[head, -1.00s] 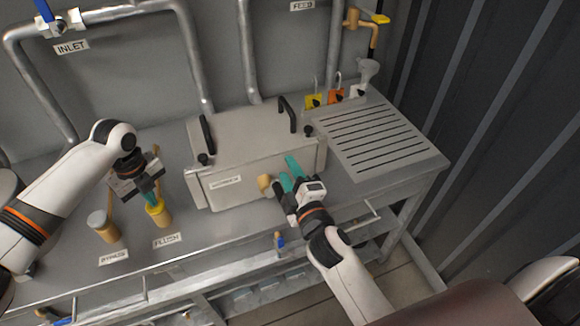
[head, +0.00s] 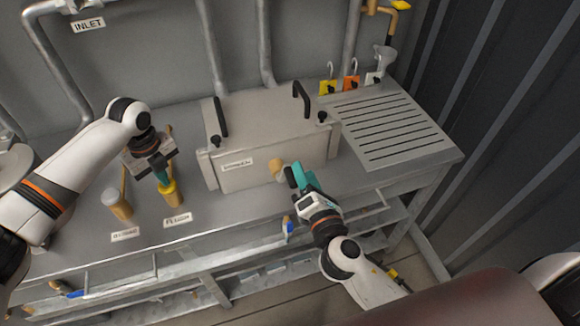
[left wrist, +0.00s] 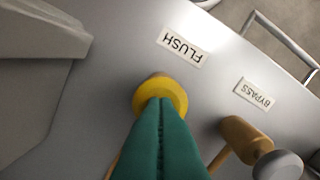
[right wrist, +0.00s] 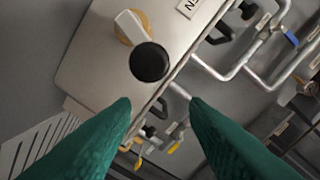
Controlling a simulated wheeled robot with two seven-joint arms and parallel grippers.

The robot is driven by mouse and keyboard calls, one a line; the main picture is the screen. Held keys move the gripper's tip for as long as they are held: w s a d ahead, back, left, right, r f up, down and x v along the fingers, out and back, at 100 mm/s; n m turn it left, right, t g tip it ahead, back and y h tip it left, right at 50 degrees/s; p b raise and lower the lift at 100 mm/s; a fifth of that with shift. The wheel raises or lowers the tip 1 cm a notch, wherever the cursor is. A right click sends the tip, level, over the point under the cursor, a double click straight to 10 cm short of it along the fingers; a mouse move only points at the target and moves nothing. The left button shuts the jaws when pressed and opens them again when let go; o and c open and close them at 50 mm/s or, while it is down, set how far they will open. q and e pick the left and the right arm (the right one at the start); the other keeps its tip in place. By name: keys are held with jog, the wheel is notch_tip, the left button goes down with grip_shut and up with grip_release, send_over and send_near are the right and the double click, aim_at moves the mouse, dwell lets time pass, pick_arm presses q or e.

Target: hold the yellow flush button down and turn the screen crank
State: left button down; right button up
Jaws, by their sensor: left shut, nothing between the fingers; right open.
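The yellow flush button (head: 173,193) stands on the bench by the FLUSH label. My left gripper (head: 163,182) is shut with its teal fingers pointing down at it; in the left wrist view the closed fingertips (left wrist: 160,101) overlap the yellow cap (left wrist: 179,92), apparently touching it. How far it is pressed cannot be told. The screen crank has a tan hub (head: 276,170) on the box front; the right wrist view shows its pale arm (right wrist: 130,25) and black knob (right wrist: 150,62). My right gripper (right wrist: 161,103) is open, facing the crank, with the knob ahead of its fingertips and not gripped.
Coloured tags (head: 350,83) hang behind. Pipes run up the wall.

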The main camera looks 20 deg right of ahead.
aim_at(287, 168)
jog(key=s+a+f+n, duration=0.25)
jog(key=s+n, duration=0.45)
jog(key=n, duration=0.4)
jog(key=shift+y, duration=0.3)
jog(key=w, duration=1.1)
jog(key=shift+w, duration=0.4)
grip_shut()
